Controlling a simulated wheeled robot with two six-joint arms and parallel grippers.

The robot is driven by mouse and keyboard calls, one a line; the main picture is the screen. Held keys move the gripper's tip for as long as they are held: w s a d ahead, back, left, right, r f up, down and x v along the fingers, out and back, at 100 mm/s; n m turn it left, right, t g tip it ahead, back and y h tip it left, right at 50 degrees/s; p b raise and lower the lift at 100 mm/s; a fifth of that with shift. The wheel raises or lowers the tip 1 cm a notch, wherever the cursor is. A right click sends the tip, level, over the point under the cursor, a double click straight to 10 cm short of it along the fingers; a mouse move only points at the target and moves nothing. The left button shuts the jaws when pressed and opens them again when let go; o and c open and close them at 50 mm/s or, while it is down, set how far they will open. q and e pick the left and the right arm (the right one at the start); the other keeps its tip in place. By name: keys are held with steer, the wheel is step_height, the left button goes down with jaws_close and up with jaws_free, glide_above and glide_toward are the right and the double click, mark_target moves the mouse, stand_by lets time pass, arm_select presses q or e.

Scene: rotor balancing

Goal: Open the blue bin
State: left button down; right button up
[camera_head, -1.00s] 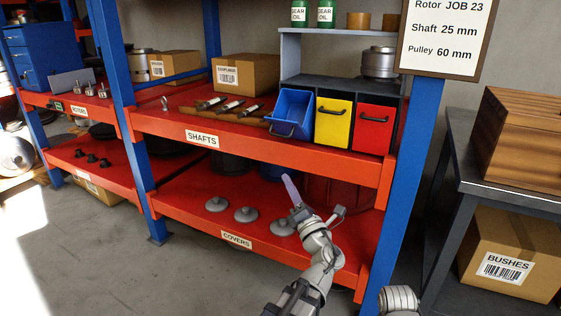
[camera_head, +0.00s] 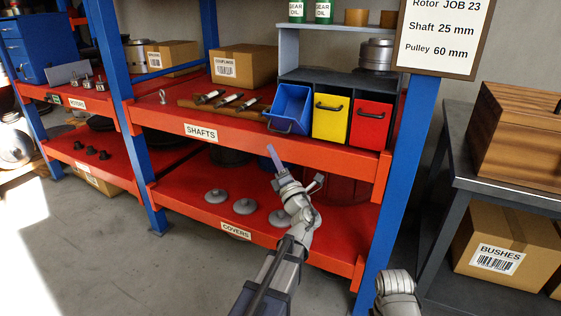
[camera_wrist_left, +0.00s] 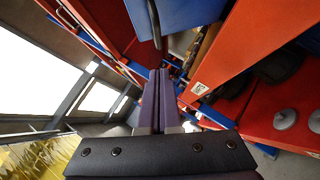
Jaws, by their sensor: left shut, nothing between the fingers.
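The blue bin (camera_head: 289,105) is in the shelf unit, left of the yellow and red bins. It is tilted forward with its top open, and its dark handle is at the lower front. My left gripper (camera_head: 271,151) is shut and empty, pointing up just below and in front of the bin, apart from it in the head view. In the left wrist view the purple fingers (camera_wrist_left: 160,75) are together, and the blue bin (camera_wrist_left: 185,14) with its handle (camera_wrist_left: 154,25) is just beyond their tips.
The yellow bin (camera_head: 331,117) and red bin (camera_head: 367,122) are upright beside the blue one. The orange shelf edge (camera_head: 330,156) runs below the bins. Grey covers (camera_head: 244,206) sit on the lower shelf. A blue post (camera_head: 398,210) stands to the right.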

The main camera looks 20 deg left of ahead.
arm_select(q)
steer(key=shift+w+d+r+p, duration=0.1)
steer(key=shift+w+r+p, duration=0.3)
steer(key=shift+w+r, duration=0.3)
steer(key=shift+w+d+r+p, duration=0.1)
steer(key=shift+w+r+p, duration=0.35)
steer(key=shift+w, duration=0.4)
steer(key=shift+w+r+p, duration=0.2)
steer(key=shift+r+p, duration=0.4)
steer(key=shift+w+r+p, duration=0.15)
steer(key=shift+r+p, duration=0.4)
steer(key=shift+r, duration=0.05)
steer(key=s+d+f+b, duration=0.5)
steer(key=s+d, duration=0.1)
steer(key=s, duration=0.4)
steer(key=shift+d+f, duration=0.15)
steer(key=shift+d, duration=0.2)
